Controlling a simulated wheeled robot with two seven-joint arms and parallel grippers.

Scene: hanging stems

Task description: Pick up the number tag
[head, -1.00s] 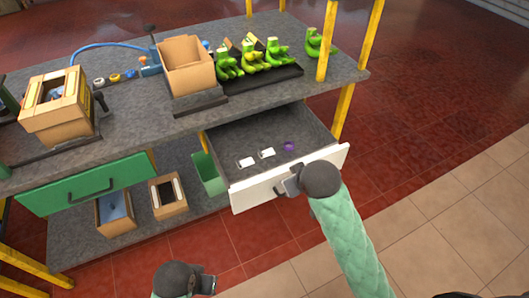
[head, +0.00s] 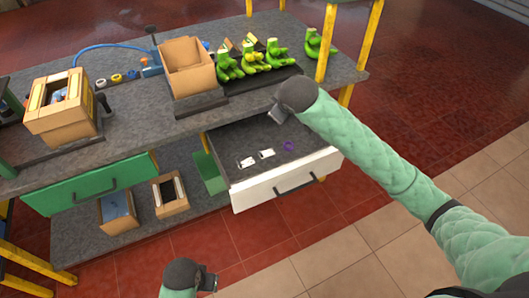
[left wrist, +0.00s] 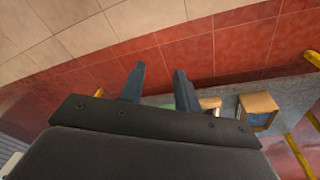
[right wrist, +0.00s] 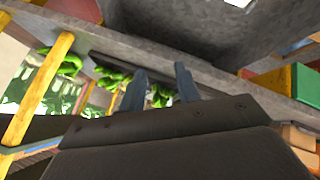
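White tags lie on the floor of the open drawer; one tag (head: 247,162) is at the left and another tag (head: 267,153) to its right. A small purple thing (head: 289,146) lies right of them. I cannot read any number. The drawer (head: 275,187) has a white front. My right gripper (head: 277,116) is above the drawer's back part, near the bench edge, apart from the tags. Its fingers (right wrist: 157,88) are apart and empty in the right wrist view. My left gripper (head: 208,284) is low in front of the bench. Its fingers (left wrist: 155,85) are apart and empty.
The bench top (head: 140,115) overhangs the drawer's back. On it stand an open cardboard box (head: 187,70), several green banana-like bunches (head: 252,60) and another box (head: 60,103). A green drawer (head: 90,187) is shut at the left. A yellow post (head: 369,35) stands at the right.

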